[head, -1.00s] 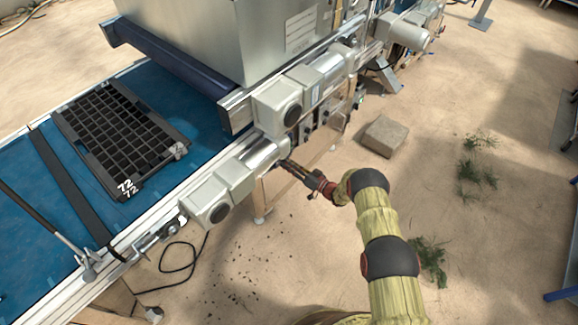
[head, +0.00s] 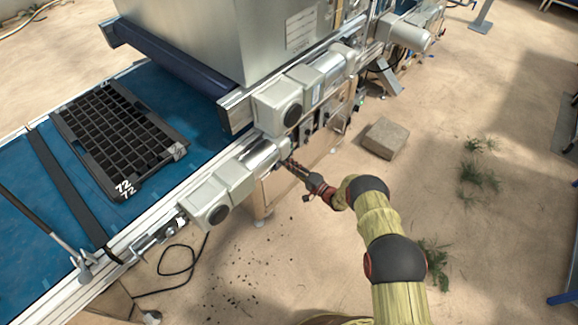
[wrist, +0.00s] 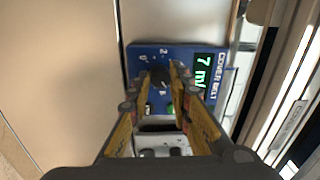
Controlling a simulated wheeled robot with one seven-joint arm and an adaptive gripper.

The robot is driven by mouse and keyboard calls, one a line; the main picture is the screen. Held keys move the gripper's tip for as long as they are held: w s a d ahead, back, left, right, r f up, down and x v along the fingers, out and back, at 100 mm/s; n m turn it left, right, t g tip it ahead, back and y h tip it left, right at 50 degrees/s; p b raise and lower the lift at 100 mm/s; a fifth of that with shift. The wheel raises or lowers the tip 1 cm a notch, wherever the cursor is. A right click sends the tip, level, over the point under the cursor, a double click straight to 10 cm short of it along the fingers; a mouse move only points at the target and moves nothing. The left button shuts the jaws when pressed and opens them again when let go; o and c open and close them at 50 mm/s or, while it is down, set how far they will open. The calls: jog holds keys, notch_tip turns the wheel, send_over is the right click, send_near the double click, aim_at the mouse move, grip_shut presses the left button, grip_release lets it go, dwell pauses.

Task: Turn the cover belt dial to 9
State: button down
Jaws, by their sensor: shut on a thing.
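The cover belt panel (wrist: 137,62) is a blue plate in the wrist view, turned on its side. Its lit display (wrist: 203,75) reads 7, followed by a unit that is partly cut off. The black cover belt dial (wrist: 160,78) sits on this panel, with a printed scale around it. My gripper (wrist: 162,73) is shut on the dial, with a finger on each side. The fingers hide part of the scale, and I cannot read the pointer exactly. In the head view my gripper (head: 289,163) reaches the machine's side; the dial is hidden there.
A green button (wrist: 170,108) and a paler one lie below the dial between my fingers. Grey motor housings (head: 278,106) stick out above my gripper. A black cell tray (head: 117,138) lies on the blue belt (head: 32,218). A block (head: 385,137) rests on the sandy floor.

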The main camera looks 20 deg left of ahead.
jog(key=m, duration=1.1)
jog(key=shift+t+h, duration=0.3)
jog(key=shift+t, duration=0.1)
jog(key=c, duration=1.6)
grip_release()
jog(key=v, duration=1.2)
